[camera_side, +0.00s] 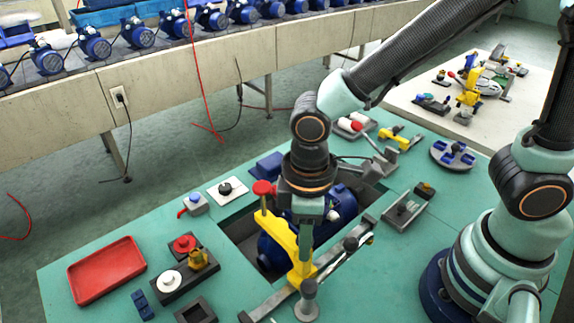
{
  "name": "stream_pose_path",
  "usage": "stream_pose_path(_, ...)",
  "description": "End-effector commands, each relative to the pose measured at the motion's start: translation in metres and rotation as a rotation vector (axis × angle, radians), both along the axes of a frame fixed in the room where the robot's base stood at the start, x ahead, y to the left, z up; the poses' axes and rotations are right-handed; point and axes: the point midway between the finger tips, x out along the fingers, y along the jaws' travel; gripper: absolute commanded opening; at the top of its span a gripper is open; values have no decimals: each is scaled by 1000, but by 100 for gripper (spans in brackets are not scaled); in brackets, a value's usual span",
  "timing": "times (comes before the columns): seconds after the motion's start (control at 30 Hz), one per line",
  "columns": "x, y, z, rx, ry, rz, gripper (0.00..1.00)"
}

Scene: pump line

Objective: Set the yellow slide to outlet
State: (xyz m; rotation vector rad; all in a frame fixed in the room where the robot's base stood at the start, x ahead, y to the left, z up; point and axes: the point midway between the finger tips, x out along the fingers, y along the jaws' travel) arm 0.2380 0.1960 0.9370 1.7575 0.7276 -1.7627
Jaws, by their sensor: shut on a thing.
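The yellow slide (284,242) is a bright yellow bar-like piece. It slopes from beside a red knob (263,188) down to the grey rail (318,270) at the front of the recess. My gripper (312,222) points down right behind and beside the slide and is shut on it. The wrist and the slide hide most of the fingers and the exact contact. A blue pump (277,252) lies in the recess behind the slide, partly covered. I cannot make out any outlet marking.
A red tray (106,270) lies at the left of the green bench (75,253). A dark block with red, white and brass parts (186,277) stands left of the recess. A grey holder (406,208) is at the right. A conveyor with several blue pumps runs behind.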

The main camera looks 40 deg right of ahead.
Motion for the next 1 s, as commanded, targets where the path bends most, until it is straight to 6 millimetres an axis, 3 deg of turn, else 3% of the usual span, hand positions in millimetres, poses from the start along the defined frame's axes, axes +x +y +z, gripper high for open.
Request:
stream_pose_path(0.1, 2, -18, 2, 5, -6, -4, 0)
stream_pose_path(0.2, 2, -24, 2, 6, -7, -2, 0)
stream_pose_path(0.5, 1, -25, 2, 5, -6, 1, 0)
stream_pose_path(0.53, 1, -25, 2, 5, -6, 1, 44)
stream_pose_path(0.6, 1, -25, 1, 5, -6, 1, 66)
stream_pose_path(1.0, 1, -25, 5, 4, -6, 1, 66)
